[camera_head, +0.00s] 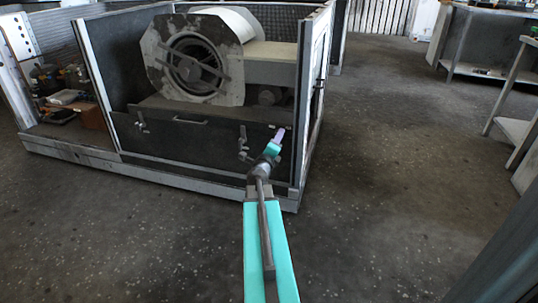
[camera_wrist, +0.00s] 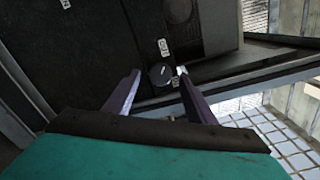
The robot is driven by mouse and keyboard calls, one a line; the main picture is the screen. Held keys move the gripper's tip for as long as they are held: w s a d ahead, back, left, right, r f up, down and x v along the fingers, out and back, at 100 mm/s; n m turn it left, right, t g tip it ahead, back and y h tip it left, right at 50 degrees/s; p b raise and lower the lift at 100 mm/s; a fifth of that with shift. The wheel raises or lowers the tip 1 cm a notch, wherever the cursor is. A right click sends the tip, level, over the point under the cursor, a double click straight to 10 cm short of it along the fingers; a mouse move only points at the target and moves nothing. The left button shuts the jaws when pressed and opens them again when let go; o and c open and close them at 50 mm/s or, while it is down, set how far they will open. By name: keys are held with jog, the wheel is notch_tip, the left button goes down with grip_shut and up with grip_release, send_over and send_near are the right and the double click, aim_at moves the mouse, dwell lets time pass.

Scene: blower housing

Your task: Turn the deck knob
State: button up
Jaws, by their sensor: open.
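The deck knob (camera_wrist: 160,75) is a small dark round knob on the dark panel of the blower housing in the wrist view. A small white label sits on the panel beside it. My gripper (camera_wrist: 158,72) is open, with its two purple-grey fingers spread to the left and right of the knob. I cannot tell how far the fingertips reach along it; no contact is clear. In the head view my gripper (camera_head: 279,138) is at the right end of the housing's low front panel, and the knob cannot be made out there.
The blower (camera_head: 200,62) stands in the housing above the dark front panel (camera_head: 180,140). Valve-like fittings (camera_head: 243,143) stick out just left of my gripper. A pale corner post (camera_head: 302,110) stands close on the right. Open floor (camera_head: 400,150) lies to the right.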

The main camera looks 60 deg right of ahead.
jog(key=p+v, duration=0.3)
jog(key=v, duration=0.3)
jog(key=shift+a, duration=0.2)
jog(key=p, duration=0.1)
jog(key=a+p, duration=0.1)
jog(key=p, duration=0.1)
jog(key=shift+s+r, duration=0.1)
jog(key=shift+s, duration=0.1)
jog(key=p+v, duration=0.4)
jog(key=p, duration=0.3)
dwell(0.3)
jog(key=shift+p, duration=0.3)
dwell(0.4)
